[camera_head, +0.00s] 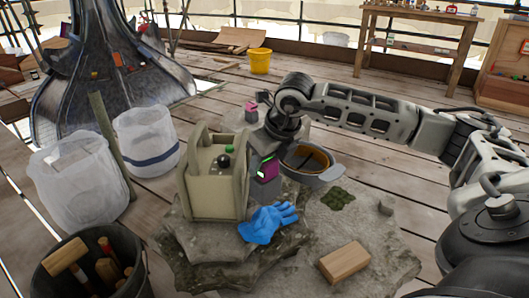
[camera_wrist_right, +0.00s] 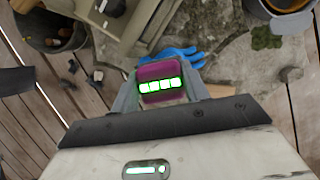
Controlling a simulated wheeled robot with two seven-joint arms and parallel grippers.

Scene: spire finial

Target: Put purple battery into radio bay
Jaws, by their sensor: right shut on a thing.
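The purple battery (camera_head: 267,169) is held in my right gripper (camera_head: 264,178), just right of a beige box-shaped unit. In the right wrist view the purple battery (camera_wrist_right: 160,72) sits between both fingers of my right gripper (camera_wrist_right: 160,98), with a row of lit green bars facing the camera. The beige unit (camera_head: 212,203), which looks like the radio, stands upright on a stone slab, with tall side frames and a black and a green knob on top. I cannot make out its bay opening. My left gripper is not in view.
A blue glove (camera_head: 268,222) lies in front of the beige unit on the stone slab (camera_head: 300,262). A wooden block (camera_head: 344,262) lies to the right. A grey pan (camera_head: 318,176) stands behind the battery. A black tool bucket (camera_head: 90,275) and white sacks (camera_head: 78,185) stand left.

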